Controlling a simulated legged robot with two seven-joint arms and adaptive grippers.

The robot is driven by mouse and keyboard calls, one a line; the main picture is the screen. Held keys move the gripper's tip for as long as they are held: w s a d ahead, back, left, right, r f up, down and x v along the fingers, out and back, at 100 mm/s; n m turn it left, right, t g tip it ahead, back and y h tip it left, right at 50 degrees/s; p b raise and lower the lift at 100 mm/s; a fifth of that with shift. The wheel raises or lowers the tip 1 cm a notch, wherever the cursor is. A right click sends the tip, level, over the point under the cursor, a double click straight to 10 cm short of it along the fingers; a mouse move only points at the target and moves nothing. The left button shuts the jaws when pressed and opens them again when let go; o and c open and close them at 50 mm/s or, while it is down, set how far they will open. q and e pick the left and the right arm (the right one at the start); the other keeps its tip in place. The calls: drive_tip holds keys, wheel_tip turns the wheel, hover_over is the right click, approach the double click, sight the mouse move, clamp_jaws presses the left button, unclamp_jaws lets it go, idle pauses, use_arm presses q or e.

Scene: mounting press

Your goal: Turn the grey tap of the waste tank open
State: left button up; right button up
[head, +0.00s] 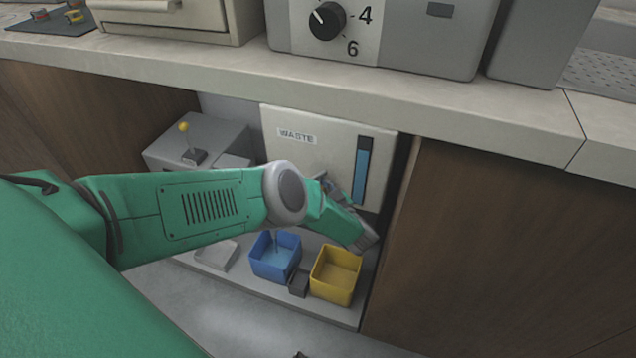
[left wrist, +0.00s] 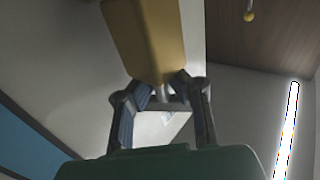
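The waste tank (head: 335,150) is a pale box marked WASTE, with a blue level strip (head: 362,170) on its front. My left gripper (head: 338,190) is close in front of it. Its arm covers the lower front of the tank, so I cannot make out the grey tap in the head view. My right gripper is out of view.
A blue bin (head: 268,265) and a yellow bin (head: 335,278) stand below the tank. A thin pale line shows over the blue bin. A grey box with a yellow-knobbed lever (head: 184,128) is at left. A worktop edge (head: 400,110) overhangs; a wooden panel (head: 500,240) bounds the right.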

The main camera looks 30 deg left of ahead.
use_arm(q)
drive_tip(key=shift+o, duration=0.6)
drive_tip(key=shift+s+d+f, duration=0.1)
drive_tip(key=shift+d+f, duration=0.05)
drive_tip(key=shift+d, duration=0.05)
drive_tip(key=shift+a+t, duration=0.1)
drive_tip(key=shift+t, duration=0.2)
